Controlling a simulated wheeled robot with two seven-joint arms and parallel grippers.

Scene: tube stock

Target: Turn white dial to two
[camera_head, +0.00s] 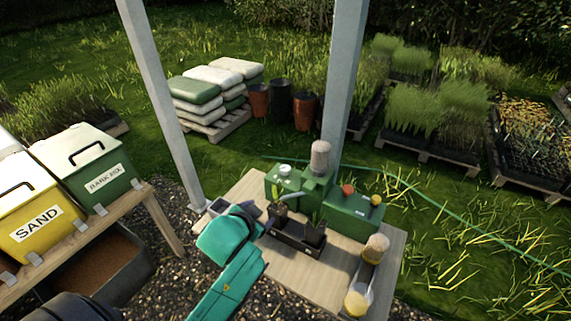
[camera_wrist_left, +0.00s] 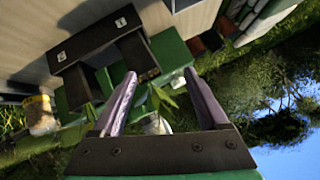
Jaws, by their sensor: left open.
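The white dial (camera_head: 284,170) sits on top of the left part of a green machine (camera_head: 349,215) on the wooden bench. Its numbers are too small to read. I cannot tell whether the fingers touch anything. My right gripper is not in view.
A black tray (camera_head: 292,240) with potted plants stands in front of the machine, close to my left gripper. Red (camera_head: 348,189) and yellow (camera_head: 376,200) knobs sit on the machine's right. A post (camera_head: 345,80) rises behind. Labelled bins (camera_head: 88,165) stand left.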

